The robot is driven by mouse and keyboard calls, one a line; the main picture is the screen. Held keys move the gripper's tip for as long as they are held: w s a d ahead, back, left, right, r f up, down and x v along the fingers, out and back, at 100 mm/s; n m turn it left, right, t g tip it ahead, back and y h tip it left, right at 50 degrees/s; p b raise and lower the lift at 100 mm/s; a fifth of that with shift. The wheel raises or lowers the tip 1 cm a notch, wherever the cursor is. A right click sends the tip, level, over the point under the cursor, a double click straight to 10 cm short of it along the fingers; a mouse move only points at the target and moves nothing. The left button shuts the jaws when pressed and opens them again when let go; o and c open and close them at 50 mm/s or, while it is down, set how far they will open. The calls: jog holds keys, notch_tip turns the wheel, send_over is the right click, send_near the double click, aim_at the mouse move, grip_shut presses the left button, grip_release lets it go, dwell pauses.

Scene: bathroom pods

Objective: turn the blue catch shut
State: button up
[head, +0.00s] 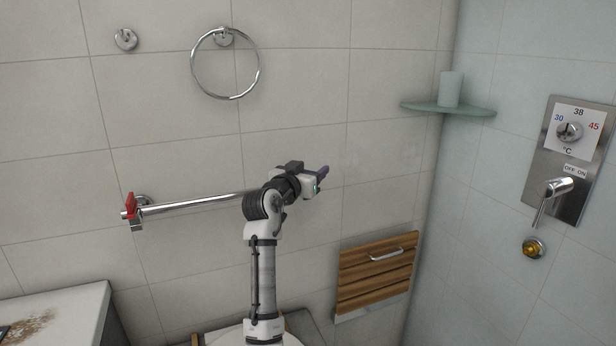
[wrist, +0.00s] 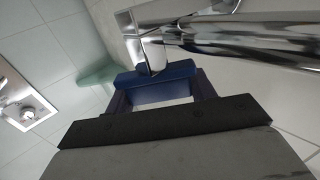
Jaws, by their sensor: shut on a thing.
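The blue catch (wrist: 155,75) shows in the wrist view as a blue bar at my fingertips, beside the end of a chrome rail (wrist: 250,35). My gripper (wrist: 160,90) is shut on it, with a dark finger at each side. In the head view my gripper (head: 322,174) is at the wall near the right end of the rail (head: 190,203). The arm hides that end of the rail and the blue catch there. A red catch (head: 130,206) stands upright at the rail's left end.
A towel ring (head: 226,97) and a hook (head: 125,39) are above. A glass corner shelf (head: 425,106) holds a cup (head: 451,88). A shower panel (head: 545,150) is at right. A folded wooden seat (head: 375,285) is below right. A white counter (head: 70,310) is lower left.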

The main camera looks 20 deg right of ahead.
jog(key=shift+s+d+m+g+h+b, duration=0.15)
jog(key=shift+m+g+h+b, duration=0.45)
jog(key=shift+m+g, duration=0.7)
jog(key=shift+s+m+g+h+b, duration=0.1)
jog(key=shift+m+g+h+b, duration=0.15)
jog(key=shift+m+g+h, duration=1.1)
jog(key=shift+s+d+m+g+h+b, duration=0.15)
jog(key=shift+m+g+h+b, duration=0.4)
jog(key=shift+g, duration=1.3)
jog(key=o, duration=1)
jog(key=a+b, duration=0.1)
jog(key=a, duration=0.3)
jog(key=s+a+b, duration=0.1)
jog(key=a, duration=0.4)
jog(key=s+a+b, duration=0.1)
jog(key=a, duration=0.3)
jog(key=shift+s+a, duration=0.1)
jog(key=shift+a, duration=0.3)
